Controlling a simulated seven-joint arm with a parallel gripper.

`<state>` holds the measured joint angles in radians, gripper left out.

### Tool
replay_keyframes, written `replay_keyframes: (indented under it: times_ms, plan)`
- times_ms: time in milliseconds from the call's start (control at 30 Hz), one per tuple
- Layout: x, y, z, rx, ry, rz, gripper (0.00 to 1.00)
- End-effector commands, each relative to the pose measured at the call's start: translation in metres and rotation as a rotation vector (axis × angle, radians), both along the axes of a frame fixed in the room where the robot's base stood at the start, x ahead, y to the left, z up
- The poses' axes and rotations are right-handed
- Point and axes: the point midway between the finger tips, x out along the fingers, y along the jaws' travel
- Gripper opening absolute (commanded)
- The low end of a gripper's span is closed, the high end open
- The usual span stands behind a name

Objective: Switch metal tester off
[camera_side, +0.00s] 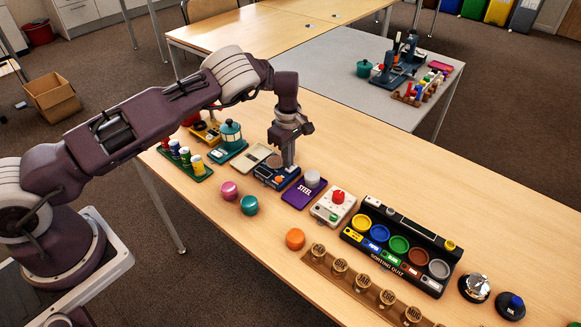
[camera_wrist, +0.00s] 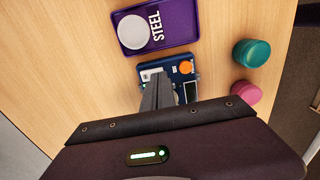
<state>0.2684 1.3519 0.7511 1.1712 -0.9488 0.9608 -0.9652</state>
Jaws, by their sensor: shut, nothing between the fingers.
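The metal tester looks to be the dark blue box (camera_side: 279,177) under my gripper in the side view. It has an orange round button and a small dark screen. In the wrist view the blue box (camera_wrist: 177,69) shows its orange button at the upper right, and my fingers cover part of its top. My gripper (camera_side: 288,163) is shut and empty, pointing down at the box. In the wrist view the closed fingertips (camera_wrist: 157,80) are over the box, left of the orange button. I cannot tell whether they touch it.
A purple STEEL pad (camera_side: 305,190) with a grey disc lies right beside the box. A pink lid (camera_side: 229,190) and a teal lid (camera_side: 249,204) lie in front. A cream box with a red knob (camera_side: 333,206) and a black sorting board (camera_side: 401,246) stand to the right.

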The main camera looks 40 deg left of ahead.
Motion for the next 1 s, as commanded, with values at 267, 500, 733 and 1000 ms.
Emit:
replay_keyframes:
  times_ms: [267,500,733,1000]
  plan:
    - [0.000,0.000,-0.004,0.000,0.000,0.000,0.00]
    - [0.000,0.000,-0.008,0.000,0.000,0.000,0.00]
    - [0.000,0.000,-0.012,0.000,0.000,0.000,0.00]
    - [0.000,0.000,-0.016,0.000,0.000,0.000,0.00]
